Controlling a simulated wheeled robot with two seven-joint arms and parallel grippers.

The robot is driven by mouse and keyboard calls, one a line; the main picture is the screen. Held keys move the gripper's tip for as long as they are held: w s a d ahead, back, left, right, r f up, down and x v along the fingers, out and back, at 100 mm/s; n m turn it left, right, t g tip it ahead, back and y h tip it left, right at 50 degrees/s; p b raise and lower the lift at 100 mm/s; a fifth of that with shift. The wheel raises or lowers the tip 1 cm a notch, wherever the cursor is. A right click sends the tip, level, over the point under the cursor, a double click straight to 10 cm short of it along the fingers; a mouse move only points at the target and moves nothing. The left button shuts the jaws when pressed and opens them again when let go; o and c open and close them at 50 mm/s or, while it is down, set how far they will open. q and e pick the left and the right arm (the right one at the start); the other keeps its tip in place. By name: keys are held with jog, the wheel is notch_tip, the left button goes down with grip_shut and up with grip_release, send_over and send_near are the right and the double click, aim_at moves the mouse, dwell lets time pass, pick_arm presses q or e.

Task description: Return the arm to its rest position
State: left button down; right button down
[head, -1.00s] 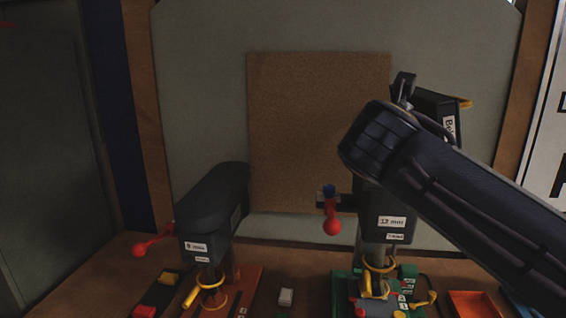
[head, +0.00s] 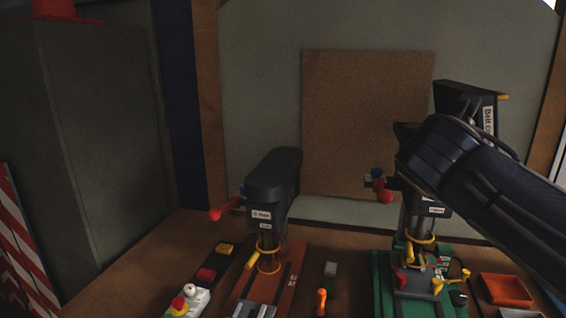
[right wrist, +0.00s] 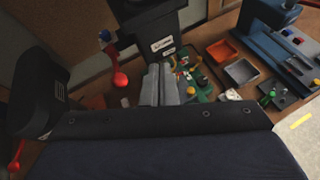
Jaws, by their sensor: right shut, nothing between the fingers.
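My right arm (head: 485,185) reaches in from the right in the head view, in front of the right drill press. Its gripper is hidden there. In the right wrist view the two grey fingers of my right gripper (right wrist: 166,84) are together and empty, pointing toward the drill press with the red-knobbed handle (right wrist: 121,76). I cannot tell how near they are to it. My left gripper is in neither current view.
A second drill press (head: 272,190) stands on an orange base to the left. The right press has a green base (head: 388,285). An orange tray (head: 505,288) lies right of it. A control box (head: 187,298) and an orange-handled tool (head: 321,300) are in front. A grey cabinet (head: 110,130) stands at left.

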jog(key=s+d+f+m+g+y, duration=0.1)
jog(key=s+f+m+g+y, duration=0.15)
jog(key=s+f+m, duration=0.5)
jog(key=s+d+f+m+g+y, duration=0.1)
jog(key=s+d+f+m+y, duration=0.2)
jog(key=f, duration=0.8)
jog(key=s+a+f+m+g+y, duration=0.1)
jog(key=s+a+f+m+y, duration=0.1)
jog(key=s+a+f+m, duration=0.3)
jog(key=s+a+f+m+y+b, duration=0.1)
jog(key=s+a+f+m+y, duration=0.2)
jog(key=s+f+m, duration=0.6)
jog(key=a+m, duration=0.2)
jog(key=m, duration=0.3)
jog(key=shift+s+g, duration=0.2)
jog(key=shift+g, duration=0.15)
jog(key=shift+d+y, duration=0.15)
jog(key=shift+y, duration=0.1)
